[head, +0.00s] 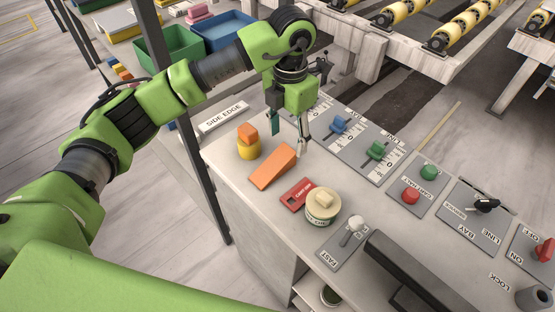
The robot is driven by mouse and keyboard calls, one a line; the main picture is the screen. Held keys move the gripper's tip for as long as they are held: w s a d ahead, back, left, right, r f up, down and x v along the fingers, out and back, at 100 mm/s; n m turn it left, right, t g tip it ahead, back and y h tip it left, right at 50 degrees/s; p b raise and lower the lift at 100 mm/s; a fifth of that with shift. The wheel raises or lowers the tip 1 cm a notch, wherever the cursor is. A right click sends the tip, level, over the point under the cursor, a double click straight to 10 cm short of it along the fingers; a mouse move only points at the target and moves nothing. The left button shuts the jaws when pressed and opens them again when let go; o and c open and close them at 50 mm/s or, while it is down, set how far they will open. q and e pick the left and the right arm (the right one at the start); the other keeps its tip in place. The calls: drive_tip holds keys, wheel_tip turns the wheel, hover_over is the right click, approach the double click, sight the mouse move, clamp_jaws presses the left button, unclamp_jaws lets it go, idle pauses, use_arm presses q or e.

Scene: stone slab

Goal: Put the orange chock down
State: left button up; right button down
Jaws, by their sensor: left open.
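The orange chock (273,168) is a wedge lying on the light stone top of the console (233,155), near its left end. My left gripper (288,137) is open and empty. Its fingers point down just behind and above the chock, apart from it as far as I can tell. My right gripper is not in the head view.
A yellow round piece with an orange top (248,148) stands left of the chock. Panels with blue (339,124) and green levers (377,151) lie behind.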

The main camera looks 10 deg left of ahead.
sight(286, 151)
use_arm(q)
drive_tip(key=shift+w+f, duration=0.1)
drive_tip(key=shift+f, duration=0.85)
drive_tip(key=shift+a+f+p, duration=0.1)
drive_tip(key=shift+f+p, duration=0.5)
drive_tip(key=shift+f, duration=0.05)
wheel_tip(286, 151, down, 3)
drive_tip(key=shift+a+f+p, duration=0.1)
drive_tip(key=shift+f+p, duration=0.1)
drive_tip(key=shift+p, duration=0.4)
drive_tip(key=shift+f, duration=0.25)
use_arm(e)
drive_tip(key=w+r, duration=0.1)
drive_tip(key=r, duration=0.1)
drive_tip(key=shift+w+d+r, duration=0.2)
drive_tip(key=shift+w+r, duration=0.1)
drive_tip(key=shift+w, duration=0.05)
use_arm(q)
drive_tip(key=c, duration=1.2)
drive_tip(key=shift+c, duration=0.8)
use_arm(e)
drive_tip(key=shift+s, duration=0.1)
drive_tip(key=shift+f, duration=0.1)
